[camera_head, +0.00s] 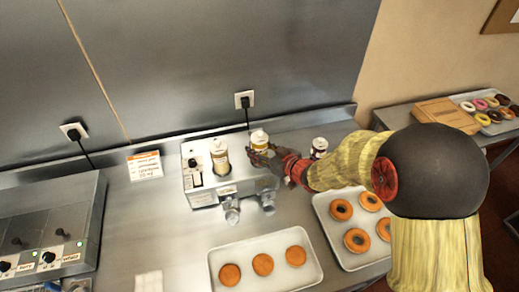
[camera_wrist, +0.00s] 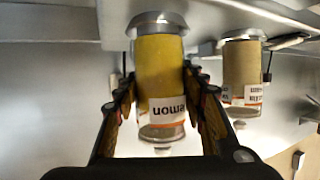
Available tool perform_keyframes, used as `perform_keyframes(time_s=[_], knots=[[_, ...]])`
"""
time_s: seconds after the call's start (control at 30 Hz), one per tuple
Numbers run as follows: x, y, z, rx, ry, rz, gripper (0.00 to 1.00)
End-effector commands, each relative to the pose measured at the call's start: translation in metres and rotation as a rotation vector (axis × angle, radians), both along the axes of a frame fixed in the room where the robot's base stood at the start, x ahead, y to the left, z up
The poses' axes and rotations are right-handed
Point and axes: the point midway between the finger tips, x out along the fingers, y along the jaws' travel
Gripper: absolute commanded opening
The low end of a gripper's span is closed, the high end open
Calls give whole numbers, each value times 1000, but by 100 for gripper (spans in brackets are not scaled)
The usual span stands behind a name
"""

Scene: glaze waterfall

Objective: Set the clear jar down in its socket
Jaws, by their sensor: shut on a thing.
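A jar with yellow contents and a white label, partly reading "emon" upside down, stands between the fingers of my gripper (camera_wrist: 160,100) in the wrist view. My gripper is shut on this yellow jar (camera_wrist: 160,65). In the head view, my gripper (camera_head: 264,156) holds the yellow jar (camera_head: 259,139) upright at the right side of the metal dispenser (camera_head: 203,198). A grey collar (camera_wrist: 157,22) shows at the jar's far end. I cannot tell whether it is fully seated. A beige jar (camera_head: 219,158) stands in the dispenser to the left; it also shows in the wrist view (camera_wrist: 242,65).
A dark jar with a white cap (camera_head: 319,146) stands right of my gripper, beside my arm. Two metal spouts stand in front of the dispenser. Trays of doughnuts (camera_head: 222,279) (camera_head: 322,206) lie nearer. A control unit (camera_head: 75,215) is at the left.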

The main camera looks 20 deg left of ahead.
Motion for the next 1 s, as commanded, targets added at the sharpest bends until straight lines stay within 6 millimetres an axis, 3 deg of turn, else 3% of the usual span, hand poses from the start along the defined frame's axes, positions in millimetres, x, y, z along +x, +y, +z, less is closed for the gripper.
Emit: perform_keyframes(time_s=[0.23, 0.27, 0.3, 0.63, 1.0], knots=[[1, 0, -1, 2, -3, 0, 1], [1, 0, -1, 2, -3, 0, 42], [1, 0, -1, 2, -3, 0, 44], [0, 0, -2, 1, -1, 0, 62], [-3, -4, -1, -1, 2, -1, 62]])
